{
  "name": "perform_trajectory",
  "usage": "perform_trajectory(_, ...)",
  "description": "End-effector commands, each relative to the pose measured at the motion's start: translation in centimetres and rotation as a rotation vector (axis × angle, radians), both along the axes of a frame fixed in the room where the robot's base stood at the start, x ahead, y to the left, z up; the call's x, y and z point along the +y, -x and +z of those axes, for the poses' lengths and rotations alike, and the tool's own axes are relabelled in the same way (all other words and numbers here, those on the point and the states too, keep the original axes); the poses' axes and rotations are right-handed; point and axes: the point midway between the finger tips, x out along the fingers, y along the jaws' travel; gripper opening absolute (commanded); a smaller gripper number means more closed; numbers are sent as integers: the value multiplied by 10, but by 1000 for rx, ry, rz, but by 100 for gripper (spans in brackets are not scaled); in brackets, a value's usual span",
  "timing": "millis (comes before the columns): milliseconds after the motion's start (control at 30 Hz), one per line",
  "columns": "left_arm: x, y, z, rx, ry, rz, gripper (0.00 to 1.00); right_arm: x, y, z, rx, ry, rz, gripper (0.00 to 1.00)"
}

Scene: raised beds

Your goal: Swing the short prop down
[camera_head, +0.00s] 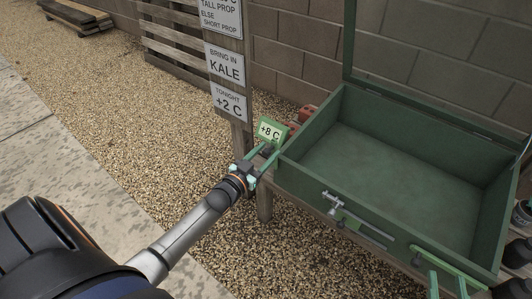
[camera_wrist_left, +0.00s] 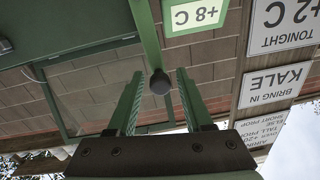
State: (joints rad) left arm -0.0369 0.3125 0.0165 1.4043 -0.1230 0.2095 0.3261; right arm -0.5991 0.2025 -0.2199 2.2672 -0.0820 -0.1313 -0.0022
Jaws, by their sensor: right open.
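My left gripper (camera_head: 270,150) is at the near left corner of the green box (camera_head: 480,215). In the left wrist view its two green fingers (camera_wrist_left: 157,88) are apart. A dark round knob (camera_wrist_left: 160,82) shows between them, in line with a green bar (camera_wrist_left: 148,35); contact cannot be told. Another green bar (camera_head: 460,270) lies along the box's front at lower right. Two green uprights below it look like my right gripper's open fingers (camera_head: 448,282). Which bar is the short prop cannot be told. The green lid frame (camera_head: 349,40) stands raised.
A "+8 C" card (camera_head: 270,131) is close to my left gripper. A post (camera_head: 238,145) with signs, one reading "TONIGHT +2 C" (camera_head: 229,102), stands behind it. A metal latch (camera_head: 345,210) sticks out from the box's front. Dark pots (camera_head: 517,253) stand at right.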

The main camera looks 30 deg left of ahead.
Motion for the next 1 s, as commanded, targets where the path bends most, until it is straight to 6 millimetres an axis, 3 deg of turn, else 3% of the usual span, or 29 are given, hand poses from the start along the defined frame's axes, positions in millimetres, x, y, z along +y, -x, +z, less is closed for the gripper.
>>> perform_trajectory(33,0,0,0,0,0,0,44,0,0,0,0,0,0,45)
perform_trajectory(433,0,0,0,0,0,0,0,0,0,-1,2,1,0,45)
perform_trajectory(1000,0,0,0,0,1,1,0,0,0,-1,2,0,0,45)
